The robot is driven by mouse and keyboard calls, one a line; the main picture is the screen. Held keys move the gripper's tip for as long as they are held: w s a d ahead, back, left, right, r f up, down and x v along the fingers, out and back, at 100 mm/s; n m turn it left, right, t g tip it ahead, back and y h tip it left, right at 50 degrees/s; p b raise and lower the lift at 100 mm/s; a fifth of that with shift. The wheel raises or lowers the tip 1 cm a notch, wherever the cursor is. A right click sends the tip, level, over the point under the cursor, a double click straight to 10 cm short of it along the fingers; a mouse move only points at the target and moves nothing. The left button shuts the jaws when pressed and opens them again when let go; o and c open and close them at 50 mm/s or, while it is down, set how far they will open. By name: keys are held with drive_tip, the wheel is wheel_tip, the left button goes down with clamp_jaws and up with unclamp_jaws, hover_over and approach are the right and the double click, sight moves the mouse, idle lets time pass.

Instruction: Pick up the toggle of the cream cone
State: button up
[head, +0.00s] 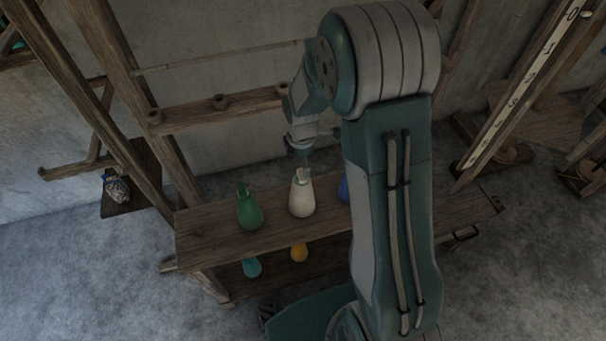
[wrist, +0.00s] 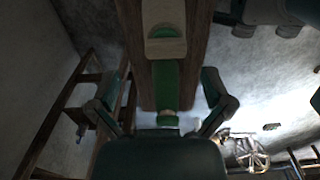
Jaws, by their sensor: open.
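The cream cone (head: 301,199) stands upright on the upper wooden shelf in the head view, between the green cone and the blue cone. Its toggle (head: 300,175) is the small pale piece at its top. My gripper (head: 303,154) is just above it; its fingertips are small and dim there, and I see no contact. In the wrist view my gripper (wrist: 158,78) is open, one finger on each side. A green strip with pale pieces shows between the fingers; I cannot tell which part is the toggle.
A green cone (head: 249,210) stands left of the cream one, and a blue cone (head: 343,189) is partly hidden by my arm. A teal cone (head: 252,267) and a yellow cone (head: 299,253) are lower down. A wooden beam (head: 220,107) runs behind.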

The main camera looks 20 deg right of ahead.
sight(300, 174)
drive_tip(key=f, duration=0.2)
drive_tip(key=a+f, duration=0.1)
drive_tip(key=f, duration=0.1)
drive_tip(key=shift+s, duration=0.3)
drive_tip(key=shift+d+f, duration=0.15)
drive_tip(key=shift+f, duration=0.2)
drive_tip(key=shift+d+f, duration=0.15)
drive_tip(key=shift+d, duration=0.25)
drive_tip(key=c, duration=0.5)
drive_tip(key=shift+a, duration=0.3)
drive_tip(key=shift+c, duration=1.3)
